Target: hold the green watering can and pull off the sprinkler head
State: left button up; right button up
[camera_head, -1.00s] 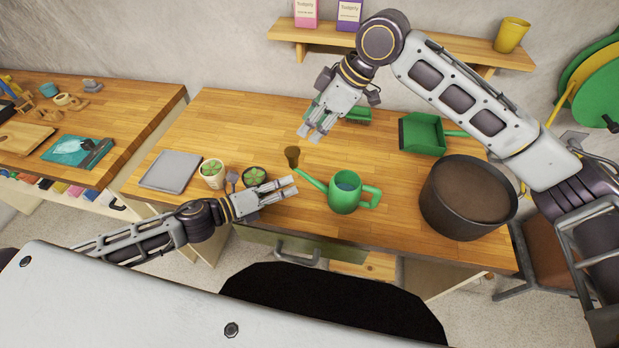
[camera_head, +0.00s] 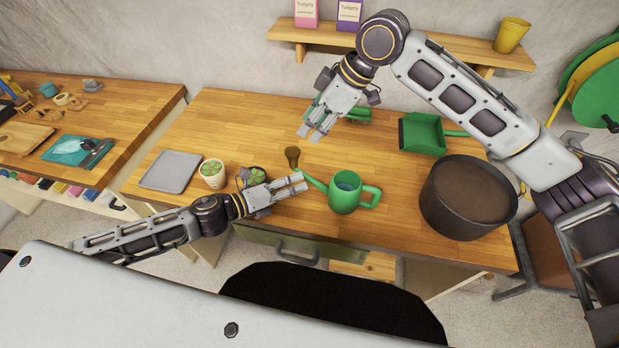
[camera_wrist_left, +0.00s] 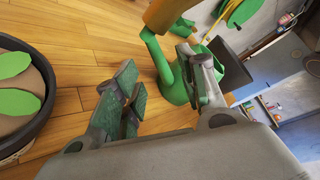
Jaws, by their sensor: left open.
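The green watering can (camera_head: 345,204) stands upright on the wooden workbench, its spout to the left and its handle to the right. The brown sprinkler head (camera_head: 292,155) sits on the spout tip. My left gripper (camera_head: 301,182) is open and empty, just below the spout in the head view. In the left wrist view, the open fingers (camera_wrist_left: 160,60) are in front of part of the can (camera_wrist_left: 174,84), and the sprinkler head (camera_wrist_left: 166,12) is cut off at the top edge. My right gripper (camera_head: 311,133) hangs above and behind the sprinkler head, fingers apart and empty.
A large dark pot (camera_head: 455,215) stands right of the can. A green dustpan (camera_head: 422,134) and a green brush (camera_head: 358,115) lie behind. Potted plants (camera_head: 212,176) and a grey tray (camera_head: 170,171) are at left. Bare wood lies between can and pot.

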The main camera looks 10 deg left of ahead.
aim_at(309, 181)
pick_arm(q)
jog(key=shift+x, duration=3)
grip_shut()
